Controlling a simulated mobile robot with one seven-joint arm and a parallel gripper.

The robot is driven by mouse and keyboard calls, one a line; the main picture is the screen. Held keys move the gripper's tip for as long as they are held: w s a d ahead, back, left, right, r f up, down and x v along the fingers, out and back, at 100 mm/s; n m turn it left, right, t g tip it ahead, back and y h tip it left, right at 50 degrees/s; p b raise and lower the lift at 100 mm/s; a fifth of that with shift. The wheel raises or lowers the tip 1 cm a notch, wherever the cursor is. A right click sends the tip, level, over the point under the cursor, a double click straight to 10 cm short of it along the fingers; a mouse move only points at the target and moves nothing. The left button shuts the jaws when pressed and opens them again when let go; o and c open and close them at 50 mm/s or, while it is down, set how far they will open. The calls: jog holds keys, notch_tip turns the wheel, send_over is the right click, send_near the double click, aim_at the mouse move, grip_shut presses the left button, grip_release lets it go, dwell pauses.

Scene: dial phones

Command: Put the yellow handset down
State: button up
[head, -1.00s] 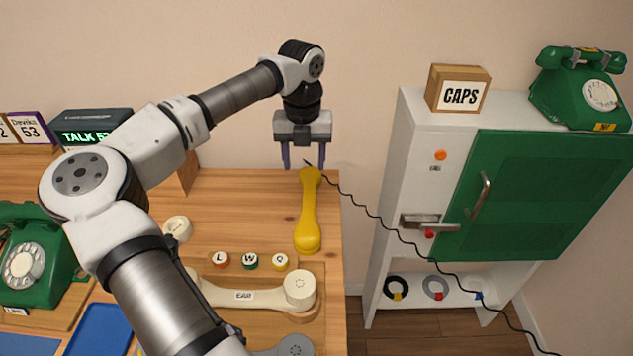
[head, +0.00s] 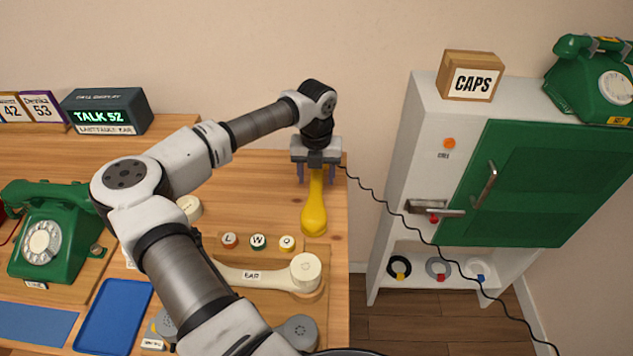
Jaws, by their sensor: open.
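The yellow handset (head: 315,212) lies on the wooden desk (head: 220,205) near its right edge, pointing away from me. A black coiled cord (head: 388,220) runs from near its far end to the right. My gripper (head: 316,178) is open at the far end of the handset, pointing down. Its fingers show on the left and right of the handset's narrow part. I cannot tell whether they touch it. The gripper body hides the handset's far end.
A cream handset (head: 265,278) marked EAR lies nearer me, with round caps L, W and Q (head: 287,243) behind it. A green dial phone (head: 52,240) and blue tray (head: 112,315) stand left. A white cabinet (head: 425,120) with a green door stands right, beyond a gap.

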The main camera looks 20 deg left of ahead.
aim_at(316, 180)
jog(key=shift+f, duration=1.3)
grip_shut()
jog(key=shift+r, duration=0.15)
notch_tip(316, 180, up, 20)
jog(key=b, duration=0.3)
jog(key=shift+b, duration=0.3)
